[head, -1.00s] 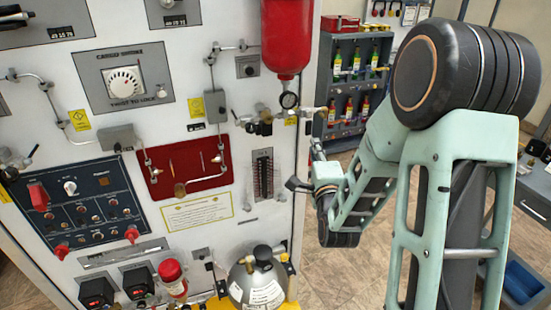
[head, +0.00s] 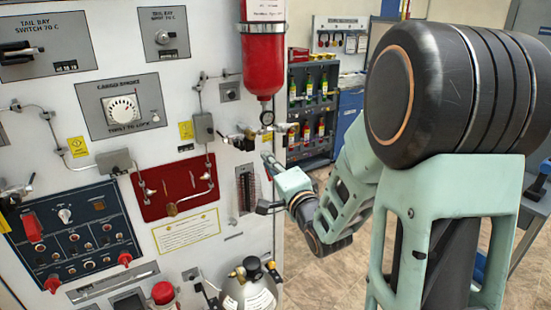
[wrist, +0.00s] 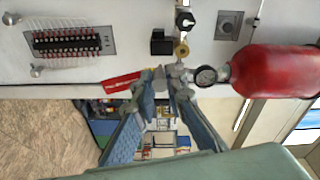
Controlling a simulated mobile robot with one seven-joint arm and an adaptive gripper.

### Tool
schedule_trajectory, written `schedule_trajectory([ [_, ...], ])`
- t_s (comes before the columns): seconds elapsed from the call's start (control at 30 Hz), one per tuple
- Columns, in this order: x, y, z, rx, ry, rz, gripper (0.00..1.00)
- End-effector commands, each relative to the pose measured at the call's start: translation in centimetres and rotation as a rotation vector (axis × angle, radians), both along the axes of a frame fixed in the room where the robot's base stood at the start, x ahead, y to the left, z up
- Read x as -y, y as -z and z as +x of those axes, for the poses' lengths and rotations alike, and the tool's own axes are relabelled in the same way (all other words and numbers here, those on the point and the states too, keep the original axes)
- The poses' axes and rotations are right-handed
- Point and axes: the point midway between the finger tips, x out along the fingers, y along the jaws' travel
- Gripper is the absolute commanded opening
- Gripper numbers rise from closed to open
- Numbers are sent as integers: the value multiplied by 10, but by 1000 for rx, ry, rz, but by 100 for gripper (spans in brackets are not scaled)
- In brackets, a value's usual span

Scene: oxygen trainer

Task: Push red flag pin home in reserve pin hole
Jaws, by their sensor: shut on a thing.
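My gripper (wrist: 162,84) is shut on the red flag pin. Its red flag (wrist: 122,83) with white lettering sticks out left of the fingers in the wrist view. The pin's shaft is mostly hidden by the fingertips. In the wrist view the fingertips are close to a brass valve fitting (wrist: 181,50) beside the gauge. I cannot make out the reserve pin hole, nor whether the pin touches it.
A red bottle (head: 263,68) hangs above a round gauge (head: 267,117); the gauge (wrist: 206,76) is close right of the fingers in the wrist view. A finned block (head: 246,190) and a steel bottle (head: 248,290) are below. Open floor lies right of the panel.

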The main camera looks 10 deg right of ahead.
Motion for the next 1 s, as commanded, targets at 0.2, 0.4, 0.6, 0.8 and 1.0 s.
schedule_trajectory([
  [0.2, 10, -30, -21, 42, -95, -182, 0],
  [0.4, 14, -38, -33, 62, -132, -261, 0],
  [0.6, 14, -38, -34, 64, -136, -265, 0],
  [0.8, 14, -38, -35, 63, -135, -265, 0],
  [1.0, 10, -37, -23, 65, -137, -265, 0],
])
